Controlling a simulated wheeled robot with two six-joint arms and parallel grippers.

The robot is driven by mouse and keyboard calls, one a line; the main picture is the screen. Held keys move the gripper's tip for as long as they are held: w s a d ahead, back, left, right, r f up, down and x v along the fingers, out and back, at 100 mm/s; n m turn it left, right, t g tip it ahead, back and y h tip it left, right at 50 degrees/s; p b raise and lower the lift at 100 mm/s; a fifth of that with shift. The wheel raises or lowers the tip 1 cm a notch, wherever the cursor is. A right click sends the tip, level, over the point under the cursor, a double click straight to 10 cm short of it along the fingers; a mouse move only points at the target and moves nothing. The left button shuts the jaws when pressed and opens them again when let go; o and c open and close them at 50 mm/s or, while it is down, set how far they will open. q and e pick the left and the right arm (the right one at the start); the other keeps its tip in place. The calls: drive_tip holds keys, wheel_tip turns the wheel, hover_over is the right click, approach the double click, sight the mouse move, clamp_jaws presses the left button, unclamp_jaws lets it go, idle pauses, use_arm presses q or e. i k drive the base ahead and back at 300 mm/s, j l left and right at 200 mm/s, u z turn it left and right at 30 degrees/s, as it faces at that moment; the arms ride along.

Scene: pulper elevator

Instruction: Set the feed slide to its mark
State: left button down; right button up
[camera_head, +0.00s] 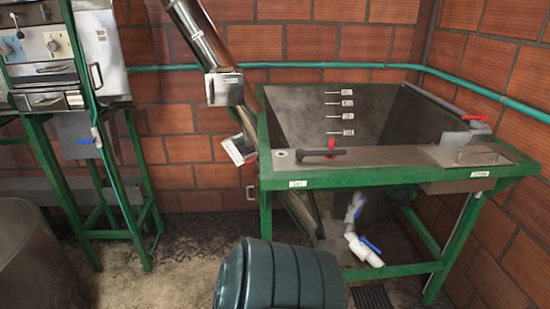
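A metal hopper tank (290,110) stands in a green frame (400,177) at right of centre, with several small labels on its inner back wall. At the ledge's right end is a metal plate with a bar handle (478,155) and a label below. A slanted metal tube (203,35) carries a small box (224,89) with a dark handle on its left side. I cannot tell which part is the feed slide; the labels are too small to read. Neither of my grippers is in view.
A green ribbed drum (281,277) stands on the floor in front of the hopper. White pipes with blue-handled valves (362,248) sit under it. A machine on a green stand (65,60) and a round metal vessel (38,255) are at left. Floor between is clear.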

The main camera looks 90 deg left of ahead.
sight(252, 158)
drive_tip(key=i+u, duration=0.1)
drive_tip(key=u, duration=2.9)
